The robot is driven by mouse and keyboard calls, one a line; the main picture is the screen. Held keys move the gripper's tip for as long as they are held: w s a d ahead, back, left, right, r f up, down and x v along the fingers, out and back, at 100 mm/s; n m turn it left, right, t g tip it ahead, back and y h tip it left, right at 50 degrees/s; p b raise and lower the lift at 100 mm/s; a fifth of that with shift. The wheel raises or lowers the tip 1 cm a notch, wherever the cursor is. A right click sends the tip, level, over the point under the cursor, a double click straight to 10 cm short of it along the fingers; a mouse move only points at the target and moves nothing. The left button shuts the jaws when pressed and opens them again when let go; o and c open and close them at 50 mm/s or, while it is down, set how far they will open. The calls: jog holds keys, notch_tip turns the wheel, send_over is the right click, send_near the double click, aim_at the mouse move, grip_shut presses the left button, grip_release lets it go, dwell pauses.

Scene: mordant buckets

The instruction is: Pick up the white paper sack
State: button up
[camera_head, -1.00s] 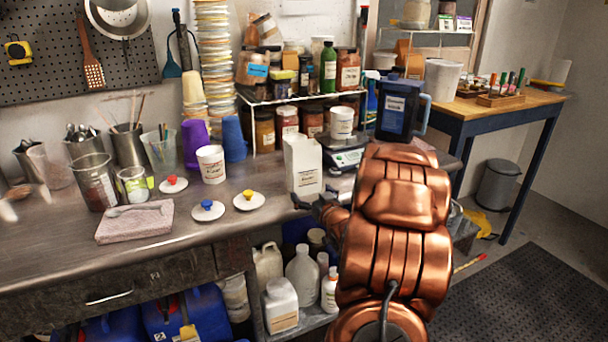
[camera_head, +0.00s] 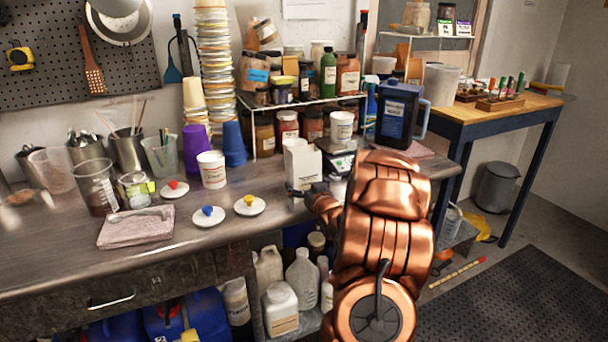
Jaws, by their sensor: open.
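The white paper sack (camera_head: 302,160) stands upright on the metal workbench, in front of the shelf of jars. Its open top faces up, and its lower part is partly hidden by my gripper. My gripper (camera_head: 304,191) is open, low at the near side of the sack. One dark finger shows at the sack's lower left and the other part at its lower right. I cannot tell whether the fingers touch the sack or how far they reach around it.
A scale (camera_head: 340,163) stands just right of the sack. A dark blue jug (camera_head: 399,115) stands at the back right. Jars crowd the shelf behind.

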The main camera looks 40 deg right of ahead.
jog(key=shift+w, duration=0.15)
jog(key=c, duration=1.1)
jog(key=shift+o, duration=0.2)
